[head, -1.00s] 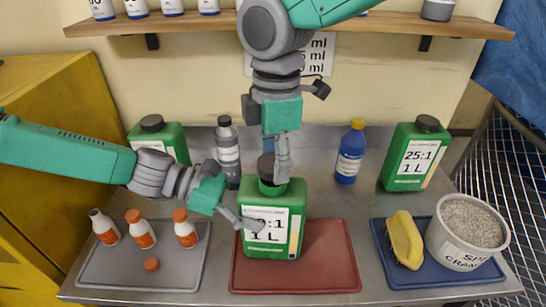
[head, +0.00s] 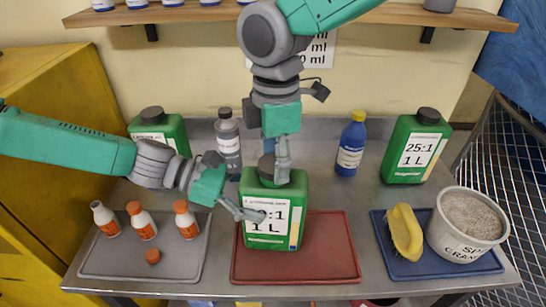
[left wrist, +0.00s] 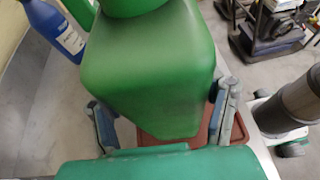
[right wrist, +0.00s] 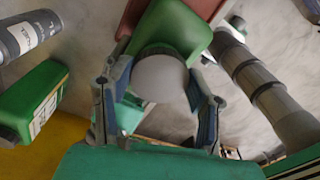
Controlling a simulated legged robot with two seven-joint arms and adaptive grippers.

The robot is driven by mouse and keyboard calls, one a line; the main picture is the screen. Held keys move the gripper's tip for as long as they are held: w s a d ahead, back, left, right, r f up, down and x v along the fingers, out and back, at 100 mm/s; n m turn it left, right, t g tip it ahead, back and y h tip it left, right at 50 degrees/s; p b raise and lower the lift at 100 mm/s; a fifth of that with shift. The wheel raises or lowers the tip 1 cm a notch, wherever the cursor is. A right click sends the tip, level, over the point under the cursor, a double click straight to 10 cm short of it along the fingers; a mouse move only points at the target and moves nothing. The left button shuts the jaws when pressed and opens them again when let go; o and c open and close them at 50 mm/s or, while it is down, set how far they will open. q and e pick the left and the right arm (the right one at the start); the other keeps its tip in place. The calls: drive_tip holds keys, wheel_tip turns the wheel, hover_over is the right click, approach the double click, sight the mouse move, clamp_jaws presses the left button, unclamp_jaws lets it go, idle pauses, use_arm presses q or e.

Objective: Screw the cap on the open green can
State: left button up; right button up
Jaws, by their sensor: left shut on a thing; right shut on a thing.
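The green can (head: 285,180) stands upright on the red tray, its label facing front. My left gripper (head: 250,213) is shut on the can's body; one finger lies over the label. In the left wrist view the can (left wrist: 150,75) fills the space between both fingers. My right gripper (head: 282,172) points down over the can's top and is shut on the grey cap (head: 266,165). In the right wrist view the cap (right wrist: 160,78) is a round disc between the fingers, with the can behind it. The cap is at the can's mouth; I cannot tell how far it is seated.
The red tray (head: 335,250) is mostly bare right of the can. Small orange-capped bottles (head: 142,225) and a loose orange cap (head: 153,256) are on the grey tray. A brush (head: 405,232) and bucket (head: 468,225) occupy the blue tray. Other capped cans and bottles stand behind.

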drive_tip(key=shift+f, duration=0.5)
drive_tip(key=m, duration=0.7)
drive_tip(key=shift+m, duration=0.4)
drive_tip(key=m, duration=0.5)
drive_tip(key=shift+s+a, duration=0.15)
drive_tip(key=o, duration=0.7)
drive_tip(key=shift+o, duration=0.2)
